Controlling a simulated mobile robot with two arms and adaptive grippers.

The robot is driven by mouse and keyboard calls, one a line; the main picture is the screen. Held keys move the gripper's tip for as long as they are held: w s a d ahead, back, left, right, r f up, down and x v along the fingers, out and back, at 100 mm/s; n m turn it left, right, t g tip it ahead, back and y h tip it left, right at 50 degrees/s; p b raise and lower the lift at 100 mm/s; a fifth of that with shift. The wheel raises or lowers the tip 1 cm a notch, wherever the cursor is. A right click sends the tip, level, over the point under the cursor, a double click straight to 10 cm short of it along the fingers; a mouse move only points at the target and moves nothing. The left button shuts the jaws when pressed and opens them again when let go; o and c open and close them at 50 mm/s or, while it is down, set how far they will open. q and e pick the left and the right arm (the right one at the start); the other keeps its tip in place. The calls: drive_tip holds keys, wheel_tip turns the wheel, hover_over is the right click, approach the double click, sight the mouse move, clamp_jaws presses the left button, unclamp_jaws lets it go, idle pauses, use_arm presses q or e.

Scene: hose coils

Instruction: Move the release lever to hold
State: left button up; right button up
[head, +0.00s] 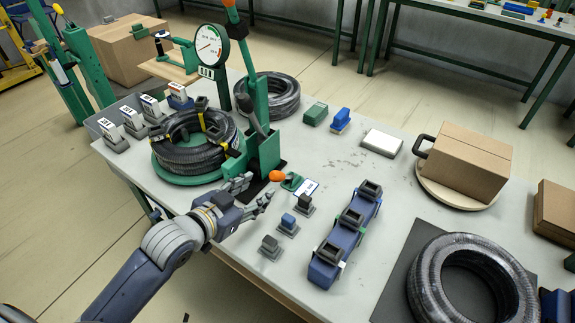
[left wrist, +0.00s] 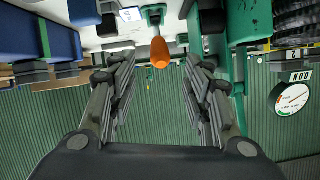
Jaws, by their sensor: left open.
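A small lever with an orange knob (head: 277,176) and a green base (head: 292,182) lies on the table, just right of the green machine post. A white label (head: 308,187) sits beside its base. My left gripper (head: 254,191) is open and empty, its fingers pointing toward the knob from the left. In the left wrist view, the orange knob (left wrist: 160,53) shows ahead of and between the open fingers (left wrist: 155,80), with no contact visible. The lettering on the label is too small to read. My right gripper is not in view.
The green post (head: 265,150) and a black hose coil on a green turntable (head: 190,178) stand close behind my left gripper. Small grey and blue blocks (head: 288,224) and a blue rail (head: 343,235) stand to the right. The table front is clear between them.

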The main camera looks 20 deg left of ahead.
sight(272, 180)
use_arm(q)
drive_tip(key=x, duration=0.5)
drive_tip(key=shift+w+r, duration=0.1)
drive_tip(key=x, duration=0.3)
drive_tip(key=shift+d+p, duration=0.1)
drive_tip(key=shift+p, duration=0.2)
drive_tip(key=shift+x, duration=0.85)
drive_tip(key=shift+w, duration=0.2)
drive_tip(key=shift+f, duration=0.25)
drive_tip(key=shift+c, duration=0.6)
clamp_jaws()
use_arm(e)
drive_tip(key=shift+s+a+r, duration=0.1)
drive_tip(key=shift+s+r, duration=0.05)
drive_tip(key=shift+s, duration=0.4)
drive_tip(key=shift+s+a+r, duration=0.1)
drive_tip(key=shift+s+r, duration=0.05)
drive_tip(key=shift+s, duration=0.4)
